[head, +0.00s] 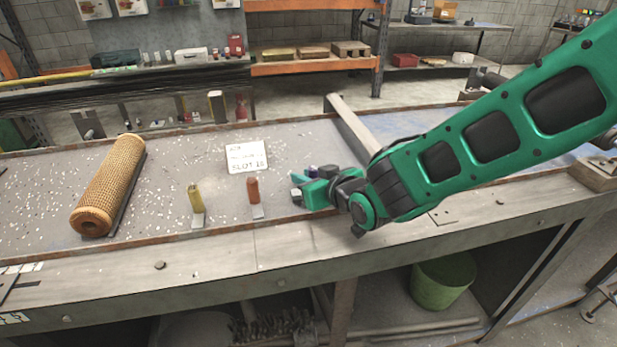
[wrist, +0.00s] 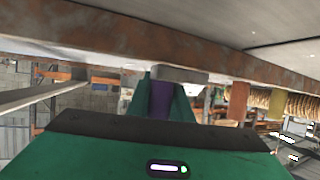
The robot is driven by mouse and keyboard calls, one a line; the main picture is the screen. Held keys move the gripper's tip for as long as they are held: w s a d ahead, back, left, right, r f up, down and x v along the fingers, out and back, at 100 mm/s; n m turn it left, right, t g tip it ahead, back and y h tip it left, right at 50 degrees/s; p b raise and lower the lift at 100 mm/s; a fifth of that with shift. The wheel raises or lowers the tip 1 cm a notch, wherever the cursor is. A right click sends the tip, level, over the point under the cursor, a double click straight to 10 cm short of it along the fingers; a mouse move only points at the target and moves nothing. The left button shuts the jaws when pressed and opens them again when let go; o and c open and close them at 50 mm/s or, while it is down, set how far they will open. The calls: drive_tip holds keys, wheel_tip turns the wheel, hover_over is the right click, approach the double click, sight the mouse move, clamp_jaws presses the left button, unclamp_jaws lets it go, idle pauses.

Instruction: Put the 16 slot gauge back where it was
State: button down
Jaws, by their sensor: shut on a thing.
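My gripper (head: 305,190) is low over the front part of the bench, right of the other gauges. It is shut on a gauge with a purple handle (wrist: 160,98). In the wrist view the handle sits between my green fingers, and a grey plate (wrist: 180,75) shows at its end; I cannot tell if it touches the bench. An orange-red gauge (head: 254,190) and a yellow gauge (head: 195,198) stand upright on grey feet to the left. A white card (head: 246,157) lies behind them, lettered "SLOT" with a number too small to read surely.
A tan mesh tube (head: 108,185) lies at the bench's left. A grey bar (head: 352,125) lies behind my gripper. The bench (head: 60,165) has a raised rusty front edge and scattered white flecks. The surface between the orange-red gauge and my gripper is clear.

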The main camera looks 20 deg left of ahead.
drive_tip(key=shift+f, duration=0.6)
drive_tip(key=c, duration=1.6)
unclamp_jaws()
drive_tip(key=shift+r, duration=0.65)
drive_tip(key=v, duration=1.2)
drive_tip(key=shift+s, duration=0.15)
